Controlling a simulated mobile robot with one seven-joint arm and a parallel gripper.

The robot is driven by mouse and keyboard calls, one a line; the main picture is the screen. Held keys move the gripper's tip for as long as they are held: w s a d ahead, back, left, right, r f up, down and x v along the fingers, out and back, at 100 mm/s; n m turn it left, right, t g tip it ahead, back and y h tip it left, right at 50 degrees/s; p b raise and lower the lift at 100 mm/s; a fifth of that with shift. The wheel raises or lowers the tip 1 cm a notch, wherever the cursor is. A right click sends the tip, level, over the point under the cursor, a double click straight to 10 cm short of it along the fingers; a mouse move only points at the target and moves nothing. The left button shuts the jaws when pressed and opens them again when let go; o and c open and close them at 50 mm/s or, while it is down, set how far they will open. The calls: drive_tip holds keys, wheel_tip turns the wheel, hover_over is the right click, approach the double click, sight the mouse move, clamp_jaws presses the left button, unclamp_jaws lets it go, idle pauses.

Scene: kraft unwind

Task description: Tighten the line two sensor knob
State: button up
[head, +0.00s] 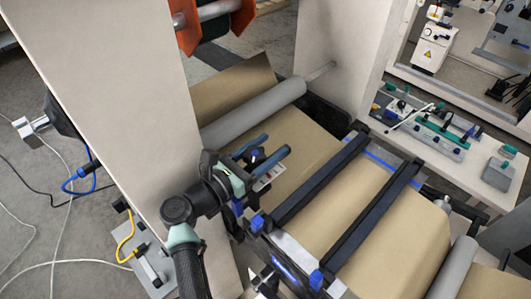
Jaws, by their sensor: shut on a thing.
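My gripper (275,146) is in the middle of the head view, its two blue-grey fingers over the brown paper web beside the frame plate. It is shut on a small dark knob (258,155), which shows only partly between the fingers. A small pale sensor box (267,177) with a red mark sits just below the fingers. My gripper body hides much of the sensor's mounting. No label is readable, so I cannot tell the line number from the picture, nor how tight the knob is.
The brown paper web (345,215) runs under two black crossbars (320,180) with blue ends. A grey roller (255,112) lies behind my gripper. A tall pale frame plate (110,90) stands close on the left. A bench (440,140) with tools is at right.

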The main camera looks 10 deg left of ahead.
drive_tip(key=shift+w+r, duration=0.1)
drive_tip(key=shift+r, duration=0.45)
drive_tip(key=o, duration=1.4)
drive_tip(key=shift+f, duration=0.2)
wheel_tip(320, 180, up, 10)
drive_tip(key=b, duration=0.2)
drive_tip(key=shift+b, duration=0.35)
